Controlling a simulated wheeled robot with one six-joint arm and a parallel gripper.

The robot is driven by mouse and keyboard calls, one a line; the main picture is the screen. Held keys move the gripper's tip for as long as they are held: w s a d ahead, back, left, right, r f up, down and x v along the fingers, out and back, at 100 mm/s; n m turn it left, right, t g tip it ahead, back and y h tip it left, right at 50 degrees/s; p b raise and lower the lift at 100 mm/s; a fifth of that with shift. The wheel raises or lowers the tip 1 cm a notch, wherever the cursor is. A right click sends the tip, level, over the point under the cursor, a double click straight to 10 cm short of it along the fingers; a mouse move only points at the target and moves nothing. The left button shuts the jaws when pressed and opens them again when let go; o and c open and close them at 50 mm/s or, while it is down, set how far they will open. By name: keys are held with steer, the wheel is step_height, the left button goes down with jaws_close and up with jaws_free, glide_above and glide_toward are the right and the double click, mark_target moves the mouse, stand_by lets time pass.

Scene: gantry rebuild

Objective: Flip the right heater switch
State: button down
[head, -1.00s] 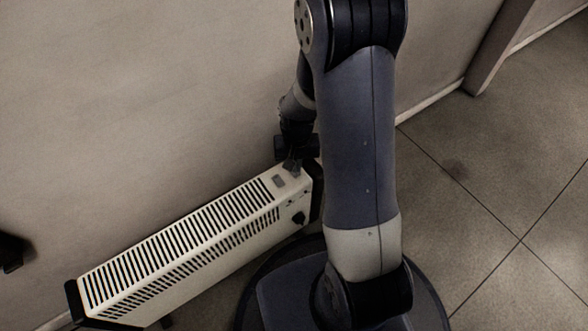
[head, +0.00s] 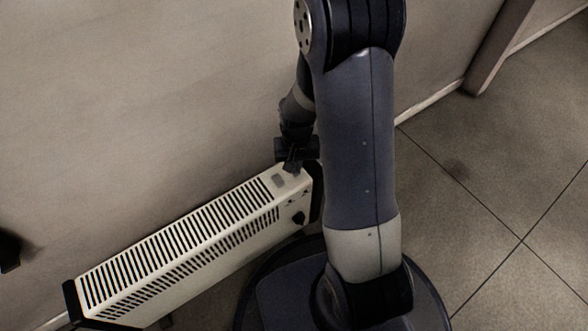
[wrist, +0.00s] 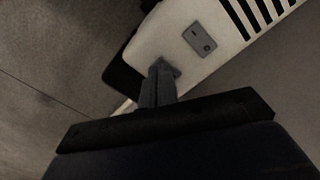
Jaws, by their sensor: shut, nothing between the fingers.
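The heater (head: 205,232) is a long cream box with dark slots and black ends, standing along the wall. It also shows in the wrist view (wrist: 162,38). A grey switch plate (wrist: 199,39) sits on its top near the slots; it shows small in the head view (head: 278,180). My gripper (wrist: 163,68) is shut and empty. Its fingertips are at the heater's top near the black end, beside this plate. A grey patch at the fingertips may be a second switch, mostly hidden by them. I cannot tell whether the tips touch it. In the head view my gripper (head: 292,166) is small and dark.
A dark round knob (head: 298,218) is on the heater's front side near its right end. The wall (head: 130,120) rises close behind the heater. Open tiled floor (head: 490,230) lies to the right.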

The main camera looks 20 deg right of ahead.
steer(key=shift+f, duration=0.35)
steer(key=shift+r, duration=0.15)
step_height(320, 180, up, 7)
steer(key=p, duration=0.5)
steer(key=shift+p, duration=0.3)
steer(key=shift+f, duration=0.25)
